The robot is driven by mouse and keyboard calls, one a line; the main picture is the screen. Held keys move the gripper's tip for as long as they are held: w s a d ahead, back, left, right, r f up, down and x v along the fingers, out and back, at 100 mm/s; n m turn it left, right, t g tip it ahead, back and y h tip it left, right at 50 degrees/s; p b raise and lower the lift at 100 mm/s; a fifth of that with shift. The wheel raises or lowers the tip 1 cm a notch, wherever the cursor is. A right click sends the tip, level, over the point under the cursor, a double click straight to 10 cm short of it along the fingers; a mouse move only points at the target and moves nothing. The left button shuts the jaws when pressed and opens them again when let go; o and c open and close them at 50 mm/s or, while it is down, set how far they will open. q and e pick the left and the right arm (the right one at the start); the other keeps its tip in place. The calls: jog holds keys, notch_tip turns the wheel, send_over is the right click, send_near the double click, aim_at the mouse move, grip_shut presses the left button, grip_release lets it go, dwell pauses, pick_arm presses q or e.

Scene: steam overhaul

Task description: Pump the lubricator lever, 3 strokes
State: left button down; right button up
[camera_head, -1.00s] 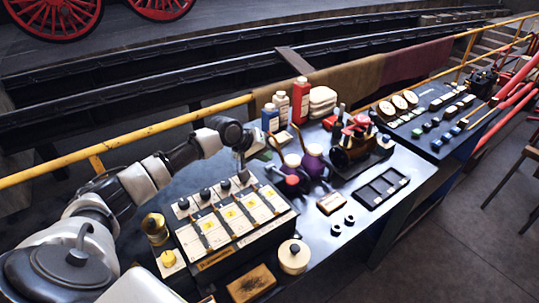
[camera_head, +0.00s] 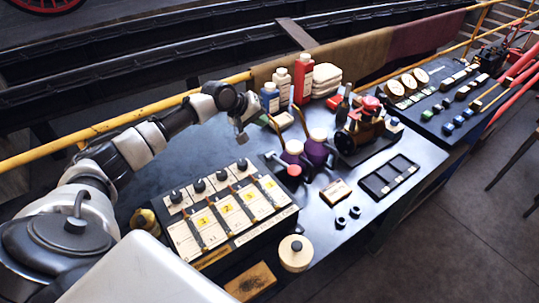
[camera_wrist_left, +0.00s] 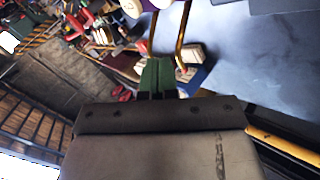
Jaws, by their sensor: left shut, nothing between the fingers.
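A dark box with several white labelled panels and black knobs (camera_head: 230,215), which looks like the lubricator, stands on the bench. A lever with a red knob (camera_head: 294,170) sticks out by its back right end; I cannot tell for sure that it is the lubricator lever. My left gripper (camera_head: 243,138) is shut and empty, behind and above the box, apart from the red knob. In the left wrist view its green fingers (camera_wrist_left: 157,75) are together with nothing between them. My right gripper is not in view.
Two purple oil cans (camera_head: 317,148) stand right of the gripper, with bottles (camera_head: 282,85) behind. A brass and red model (camera_head: 362,130) and a black tray (camera_head: 388,177) are farther right. A cream round tin (camera_head: 295,253) stands at the front. A yellow rail (camera_head: 120,130) runs behind.

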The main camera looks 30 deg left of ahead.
pick_arm(q)
jog(key=f+b, duration=0.1)
jog(key=d+f+b, duration=0.1)
jog(key=f+b, duration=0.2)
jog(key=f, duration=0.1)
jog(key=shift+s+d, duration=0.2)
jog(key=shift+s, duration=0.2)
jog(key=shift+d+f, duration=0.15)
jog(key=shift+f, duration=0.15)
jog(key=shift+d+f, duration=0.1)
jog(key=shift+f, duration=0.3)
jog(key=shift+s+d+f, duration=0.1)
jog(key=shift+f, duration=0.1)
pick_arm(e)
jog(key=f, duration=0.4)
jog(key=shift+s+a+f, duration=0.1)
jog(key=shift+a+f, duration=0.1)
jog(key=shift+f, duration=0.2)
pick_arm(q)
jog(key=shift+f, duration=0.1)
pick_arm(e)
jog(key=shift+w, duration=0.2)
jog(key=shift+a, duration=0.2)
